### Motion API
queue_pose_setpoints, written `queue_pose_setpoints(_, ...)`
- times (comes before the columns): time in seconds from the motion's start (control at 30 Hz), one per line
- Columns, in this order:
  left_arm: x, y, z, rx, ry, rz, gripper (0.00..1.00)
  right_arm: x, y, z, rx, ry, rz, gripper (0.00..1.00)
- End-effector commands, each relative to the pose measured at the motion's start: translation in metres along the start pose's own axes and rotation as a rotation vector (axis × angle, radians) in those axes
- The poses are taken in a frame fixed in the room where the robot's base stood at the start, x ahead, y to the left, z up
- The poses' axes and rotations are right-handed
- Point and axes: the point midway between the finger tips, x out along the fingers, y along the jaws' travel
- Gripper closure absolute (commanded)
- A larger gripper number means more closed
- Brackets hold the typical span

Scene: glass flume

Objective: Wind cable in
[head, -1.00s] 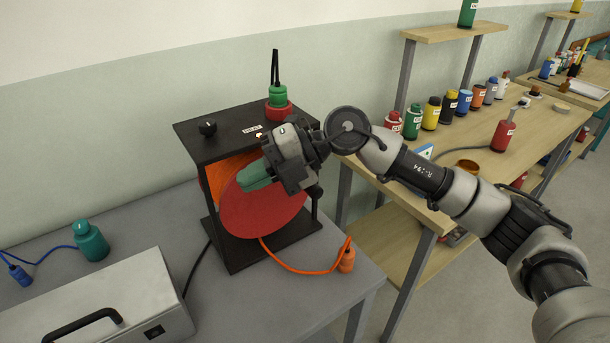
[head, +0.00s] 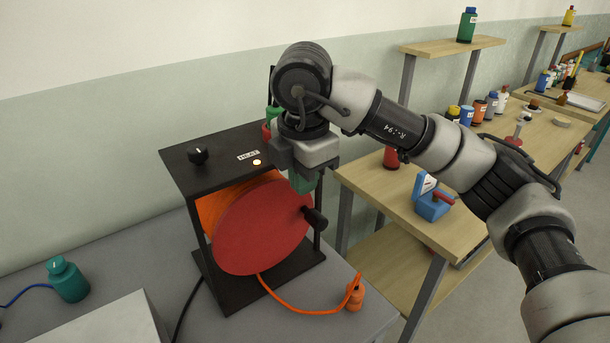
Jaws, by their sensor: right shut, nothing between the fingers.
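A cable reel stands on the grey table, with a black frame (head: 205,270), a red disc (head: 255,240) and a wound orange drum (head: 212,208) behind it. A black crank handle (head: 316,217) sticks out near the disc's right edge. Loose orange cable (head: 285,303) runs from below the disc to an orange plug (head: 355,292) on the table at the right. My right gripper (head: 304,184) points down with its green fingers shut and empty, just above the handle. It hides part of the disc's upper right and the frame. My left gripper is out of view.
The frame's top carries a black knob (head: 198,155) and a lit lamp (head: 257,162). A teal bottle-shaped weight (head: 67,280) and a pale box (head: 100,325) stand at left. A wooden bench (head: 400,202) with a blue box (head: 432,205) stands at right.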

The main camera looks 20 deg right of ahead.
Motion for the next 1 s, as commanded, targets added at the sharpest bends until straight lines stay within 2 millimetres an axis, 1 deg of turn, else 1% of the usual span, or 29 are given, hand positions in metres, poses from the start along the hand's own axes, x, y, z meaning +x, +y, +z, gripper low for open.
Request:
queue_pose_setpoints(0.03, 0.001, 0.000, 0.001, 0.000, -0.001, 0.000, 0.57, 0.014, -0.001, -0.001, -0.001, 0.004, -0.006, 1.00)
queue_pose_setpoints(0.2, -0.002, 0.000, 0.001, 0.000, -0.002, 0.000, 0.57, 0.049, -0.001, 0.000, -0.001, 0.003, -0.005, 1.00)
queue_pose_setpoints(0.3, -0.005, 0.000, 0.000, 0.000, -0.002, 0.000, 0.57, 0.069, -0.001, 0.000, -0.001, 0.003, -0.004, 1.00)
queue_pose_setpoints(0.4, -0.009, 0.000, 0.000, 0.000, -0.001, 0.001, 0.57, 0.079, 0.002, 0.012, 0.003, 0.002, -0.003, 1.00)
queue_pose_setpoints(0.6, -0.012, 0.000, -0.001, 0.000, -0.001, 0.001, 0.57, 0.094, 0.005, 0.024, 0.000, 0.002, -0.002, 1.00)
queue_pose_setpoints(1.0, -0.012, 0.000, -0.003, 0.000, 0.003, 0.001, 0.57, 0.097, 0.006, 0.026, -0.002, 0.003, 0.000, 1.00)
